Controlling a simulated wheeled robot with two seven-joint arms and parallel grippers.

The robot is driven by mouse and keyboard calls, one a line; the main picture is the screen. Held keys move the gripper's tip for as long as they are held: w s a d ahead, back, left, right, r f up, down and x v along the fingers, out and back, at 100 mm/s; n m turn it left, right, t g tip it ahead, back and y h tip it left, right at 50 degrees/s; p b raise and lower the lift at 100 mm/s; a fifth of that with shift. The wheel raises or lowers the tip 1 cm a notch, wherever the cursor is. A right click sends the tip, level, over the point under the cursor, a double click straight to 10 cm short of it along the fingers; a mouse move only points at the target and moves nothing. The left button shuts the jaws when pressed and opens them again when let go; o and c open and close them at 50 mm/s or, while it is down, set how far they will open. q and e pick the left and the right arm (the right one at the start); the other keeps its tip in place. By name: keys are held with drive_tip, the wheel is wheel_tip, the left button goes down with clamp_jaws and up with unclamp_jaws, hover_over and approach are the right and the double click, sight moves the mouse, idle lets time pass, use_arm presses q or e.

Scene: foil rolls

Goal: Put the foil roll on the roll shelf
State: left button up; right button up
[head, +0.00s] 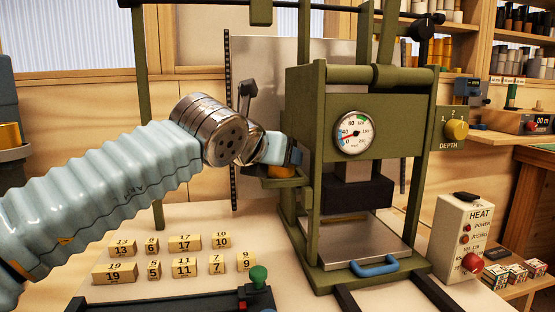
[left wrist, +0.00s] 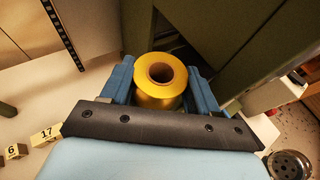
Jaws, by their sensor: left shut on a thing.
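The gold foil roll (left wrist: 160,82) stands between the blue fingers of my left gripper (left wrist: 160,88) in the left wrist view, with its open core facing the camera. The gripper is shut on it. In the head view my left gripper (head: 291,157) is at the left side of the green press, and a small part of the roll (head: 277,171) shows below it. The roll is at the small olive roll shelf (head: 288,182) fixed to the press's side. I cannot tell whether the roll touches the shelf. My right gripper is not in view.
The green press (head: 380,105) with a dial gauge stands right beside my left gripper. Several numbered wooden blocks (head: 184,243) lie on the bench at front left. A heat control box (head: 461,235) stands to the right of the press.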

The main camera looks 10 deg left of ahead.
use_arm(q)
drive_tip(key=o, duration=1.2)
drive_tip(key=shift+s+r, duration=0.15)
drive_tip(key=v, duration=1.1)
drive_tip(key=shift+s, duration=0.35)
drive_tip(key=shift+a+r, duration=0.15)
